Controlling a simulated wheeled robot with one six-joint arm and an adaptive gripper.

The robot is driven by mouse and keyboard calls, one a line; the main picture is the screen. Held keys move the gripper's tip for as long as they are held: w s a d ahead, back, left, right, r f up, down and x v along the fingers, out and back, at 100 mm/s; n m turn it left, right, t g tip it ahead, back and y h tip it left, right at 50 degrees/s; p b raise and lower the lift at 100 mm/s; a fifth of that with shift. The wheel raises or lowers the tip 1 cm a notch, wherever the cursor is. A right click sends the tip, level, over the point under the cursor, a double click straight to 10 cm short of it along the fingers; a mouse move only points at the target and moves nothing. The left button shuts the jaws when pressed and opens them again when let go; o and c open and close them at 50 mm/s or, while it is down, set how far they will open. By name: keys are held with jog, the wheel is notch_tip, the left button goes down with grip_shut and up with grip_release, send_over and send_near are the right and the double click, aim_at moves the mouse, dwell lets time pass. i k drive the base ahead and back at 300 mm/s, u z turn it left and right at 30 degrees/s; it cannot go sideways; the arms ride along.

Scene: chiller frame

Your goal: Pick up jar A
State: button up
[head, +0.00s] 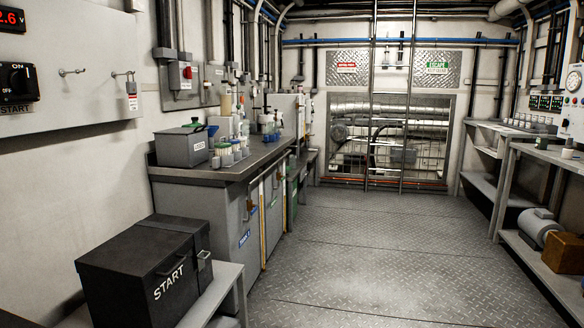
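I cannot make out which item is jar A, as any lettering on the small containers is too small to read. Several small jars (226,154) with blue or pale tops stand near the front edge of the dark counter (262,158), left of the middle. Taller bottles (268,122) stand further back on the same counter. My gripper is not in view.
A grey lidded box (182,146) sits left of the jars. A black case marked START (165,270) rests on a low bench (215,295) in the foreground. The metal floor (370,250) is clear up to the ladder (372,100). Shelving (555,270) lines the right.

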aim_at(292, 158)
jog(key=z, duration=0.3)
jog(key=i, duration=1.1)
jog(key=z, duration=0.5)
jog(key=i, duration=3.7)
jog(key=u, duration=0.35)
jog(key=i, duration=1.6)
jog(key=u, duration=2)
jog(key=i, duration=1.25)
jog(key=u, duration=0.75)
